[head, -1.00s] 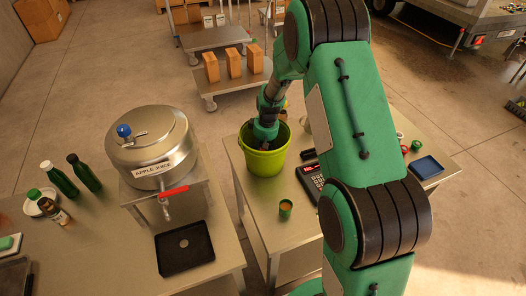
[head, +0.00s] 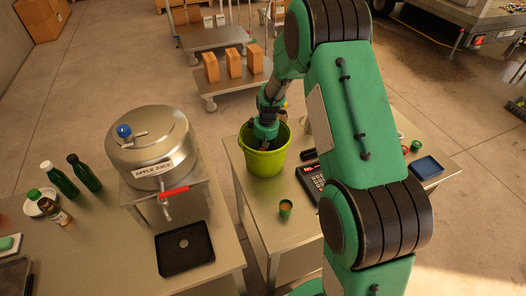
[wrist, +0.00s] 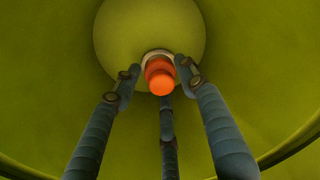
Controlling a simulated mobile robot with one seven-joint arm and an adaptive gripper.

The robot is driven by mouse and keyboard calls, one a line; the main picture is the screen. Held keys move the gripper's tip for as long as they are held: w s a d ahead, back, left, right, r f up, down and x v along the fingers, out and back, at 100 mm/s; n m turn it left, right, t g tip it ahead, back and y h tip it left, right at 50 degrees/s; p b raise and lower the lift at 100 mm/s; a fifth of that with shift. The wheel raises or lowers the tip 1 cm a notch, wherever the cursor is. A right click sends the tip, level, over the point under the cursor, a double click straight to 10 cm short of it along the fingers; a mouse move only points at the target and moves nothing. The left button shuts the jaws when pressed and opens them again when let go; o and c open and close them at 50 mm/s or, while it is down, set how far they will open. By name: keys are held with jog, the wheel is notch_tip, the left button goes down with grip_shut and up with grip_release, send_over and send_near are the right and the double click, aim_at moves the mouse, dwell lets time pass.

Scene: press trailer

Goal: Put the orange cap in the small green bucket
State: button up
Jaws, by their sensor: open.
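The orange cap (wrist: 160,76) shows in the wrist view, rounded, with a pale ring behind it, against the floor of a yellow-green bucket (wrist: 60,60). In the head view this bucket (head: 264,163) stands on the right-hand metal table. My gripper (head: 266,144) reaches down into it from above. In the wrist view my gripper (wrist: 160,84) is open, its fingers spread around the cap. I cannot tell whether any finger touches the cap. The cap is hidden in the head view. A much smaller green cup (head: 285,208) with something orange-brown inside stands in front of the bucket.
A dark keypad device (head: 311,180) lies right of the bucket, partly behind my arm. A blue tray (head: 427,167) is at the far right. The juice tank (head: 153,145) and a black tray (head: 184,248) are on the left table. Bucket walls surround my fingers.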

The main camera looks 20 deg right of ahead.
notch_tip(320, 180, up, 11)
jog(key=s+p, duration=0.1)
jog(key=shift+s+d+r, duration=0.15)
jog(key=shift+d+r, duration=0.05)
dwell(0.8)
jog(key=s+a+r+m+t, duration=0.1)
jog(key=s+a+r, duration=0.2)
jog(key=s+r, duration=0.65)
jog(key=s+a+r+m+t, duration=0.1)
jog(key=s+a+r, duration=0.2)
jog(key=s+r, duration=0.7)
jog(key=s+a+r+m+t, duration=0.1)
jog(key=s+r, duration=0.4)
jog(key=s, duration=0.5)
jog(key=s+a+r+m+t, duration=0.1)
jog(key=s+r, duration=0.3)
jog(key=s, duration=0.6)
jog(key=shift+a+r, duration=0.35)
jog(key=shift+a, duration=0.45)
